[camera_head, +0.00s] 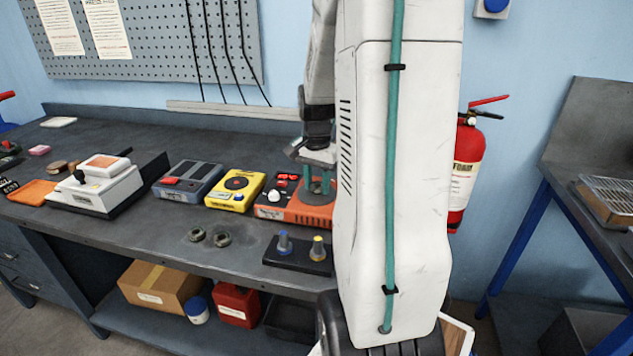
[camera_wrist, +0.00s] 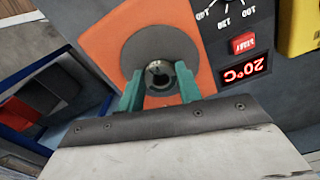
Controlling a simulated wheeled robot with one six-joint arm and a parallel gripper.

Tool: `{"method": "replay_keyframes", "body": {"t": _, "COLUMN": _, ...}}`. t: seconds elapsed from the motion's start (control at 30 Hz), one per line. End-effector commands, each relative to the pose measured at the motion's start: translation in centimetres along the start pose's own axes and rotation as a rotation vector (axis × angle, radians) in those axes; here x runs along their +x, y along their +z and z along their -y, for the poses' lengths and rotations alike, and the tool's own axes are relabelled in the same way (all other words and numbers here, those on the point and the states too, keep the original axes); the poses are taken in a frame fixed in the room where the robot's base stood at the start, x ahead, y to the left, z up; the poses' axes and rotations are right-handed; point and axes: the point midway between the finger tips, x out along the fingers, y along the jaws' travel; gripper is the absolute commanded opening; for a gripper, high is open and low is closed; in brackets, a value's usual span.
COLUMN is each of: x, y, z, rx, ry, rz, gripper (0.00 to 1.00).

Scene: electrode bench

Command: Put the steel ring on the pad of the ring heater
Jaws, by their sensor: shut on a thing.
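The ring heater is an orange box with a dark control panel (camera_head: 274,196), on the bench beside my arm. In the wrist view its round dark grey pad (camera_wrist: 140,38) lies on the orange top (camera_wrist: 100,45). My gripper (camera_wrist: 160,78) has green fingers shut on the small steel ring (camera_wrist: 152,80). The ring is in front of the lower part of the pad in that view; I cannot tell whether it touches the pad. In the head view my gripper (camera_head: 320,186) is over the right part of the heater, and the ring is not distinguishable there.
A yellow device (camera_head: 222,201) and a grey device (camera_head: 172,193) stand left of the heater. A black stand (camera_head: 285,258) with blue-topped and yellow-topped posts is in front. Two small dark rings (camera_head: 221,239) lie on the bench. The heater's red display (camera_wrist: 245,69) reads 20°C.

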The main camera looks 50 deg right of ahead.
Motion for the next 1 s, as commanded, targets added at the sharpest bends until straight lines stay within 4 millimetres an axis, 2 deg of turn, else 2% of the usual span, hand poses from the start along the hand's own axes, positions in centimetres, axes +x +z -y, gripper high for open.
{"method": "replay_keyframes", "body": {"t": 0.17, "x": 0.0, "y": -0.1, "z": 0.0, "rx": 0.000, "ry": -0.002, "rz": -0.004, "gripper": 0.09}}
{"method": "replay_keyframes", "body": {"t": 0.2, "x": 0.0, "y": -0.1, "z": 0.0, "rx": 0.000, "ry": -0.002, "rz": -0.004, "gripper": 0.43}}
{"method": "replay_keyframes", "body": {"t": 0.27, "x": 0.0, "y": -0.1, "z": 0.0, "rx": 0.000, "ry": -0.002, "rz": -0.004, "gripper": 0.57}}
{"method": "replay_keyframes", "body": {"t": 0.53, "x": 0.0, "y": -0.1, "z": 0.0, "rx": 0.000, "ry": -0.002, "rz": -0.003, "gripper": 0.57}}
{"method": "replay_keyframes", "body": {"t": 0.67, "x": -0.9, "y": -0.1, "z": 0.0, "rx": -0.001, "ry": -0.002, "rz": -0.004, "gripper": 0.57}}
{"method": "replay_keyframes", "body": {"t": 0.77, "x": -2.5, "y": -0.1, "z": 0.0, "rx": -0.001, "ry": -0.004, "rz": -0.006, "gripper": 0.57}}
{"method": "replay_keyframes", "body": {"t": 1.0, "x": -7.7, "y": 0.0, "z": 0.0, "rx": -0.001, "ry": -0.004, "rz": -0.006, "gripper": 0.57}}
